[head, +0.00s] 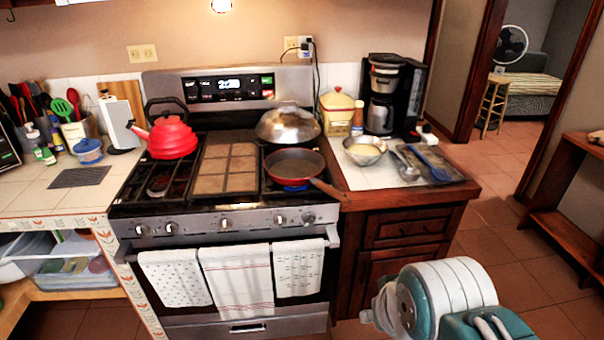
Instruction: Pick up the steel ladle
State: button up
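What looks like the steel ladle (408,172) lies on the white-topped counter to the right of the stove. It is a small, shiny silver shape between a metal bowl and a dark tray. Its exact outline is hard to make out at this size. My arm shows at the lower right, well in front of and below the counter. My gripper's fingers cannot be seen, and nothing of mine touches the ladle.
A metal bowl (365,151) with pale contents is left of the ladle. A dark tray (452,172) with a blue utensil (432,163) is right of it. A coffee maker (385,97) stands behind. A pan (295,163) on the stove (225,215) points its handle toward this counter.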

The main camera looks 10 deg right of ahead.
aim_at(401, 165)
jog(key=i+l, duration=0.7)
jog(key=l, duration=0.25)
jog(key=i+l, duration=0.3)
jog(key=l, duration=0.15)
jog(key=i+l, duration=0.35)
jog(key=l, duration=0.15)
